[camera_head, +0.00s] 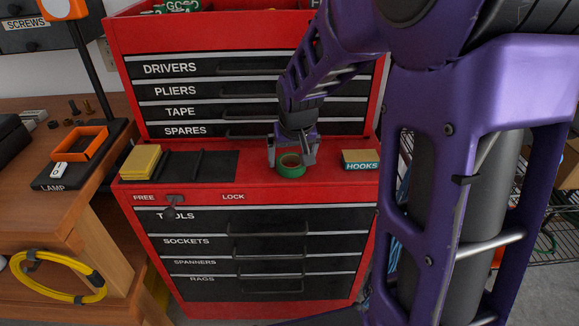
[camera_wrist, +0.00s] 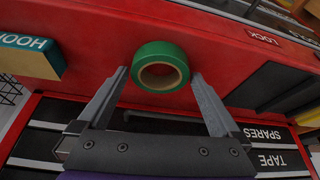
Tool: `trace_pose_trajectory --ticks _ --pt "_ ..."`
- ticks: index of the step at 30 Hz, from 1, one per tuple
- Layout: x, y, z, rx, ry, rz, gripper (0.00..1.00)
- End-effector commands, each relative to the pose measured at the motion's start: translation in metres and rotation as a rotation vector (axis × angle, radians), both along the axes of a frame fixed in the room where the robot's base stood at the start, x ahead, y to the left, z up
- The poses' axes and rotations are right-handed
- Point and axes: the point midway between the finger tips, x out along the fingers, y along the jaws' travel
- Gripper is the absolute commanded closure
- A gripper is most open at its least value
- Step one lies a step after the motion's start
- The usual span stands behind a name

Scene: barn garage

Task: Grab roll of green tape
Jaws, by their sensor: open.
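The roll of green tape (camera_head: 290,165) lies flat on the red top of the tool chest's lower part. In the wrist view the green tape (camera_wrist: 160,52) shows as a green ring with a tan core. My gripper (camera_head: 292,160) comes down from above and behind the roll. In the wrist view my gripper (camera_wrist: 158,76) is open, with one finger towards each side of the roll and the roll at and just beyond the fingertips. I cannot tell whether a finger touches it. Nothing is held.
On the red chest top (camera_head: 230,190), a yellow block (camera_head: 141,162) and a dark mat (camera_head: 198,166) lie left of the roll, and a HOOKS box (camera_head: 360,159) right. The drawer fronts (camera_head: 180,90) rise behind. A wooden bench (camera_head: 40,205) with a lamp stands left.

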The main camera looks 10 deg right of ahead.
Motion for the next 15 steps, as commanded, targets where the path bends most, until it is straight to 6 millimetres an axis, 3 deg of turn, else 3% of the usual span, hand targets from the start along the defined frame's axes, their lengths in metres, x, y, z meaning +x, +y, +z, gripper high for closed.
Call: trace_pose_trajectory --ticks 7,15 --pt "-0.0006 0.0000 -0.0021 0.000 -0.001 0.000 0.00" --pt "-0.0004 -0.0001 -0.0021 0.000 -0.001 0.000 0.47"
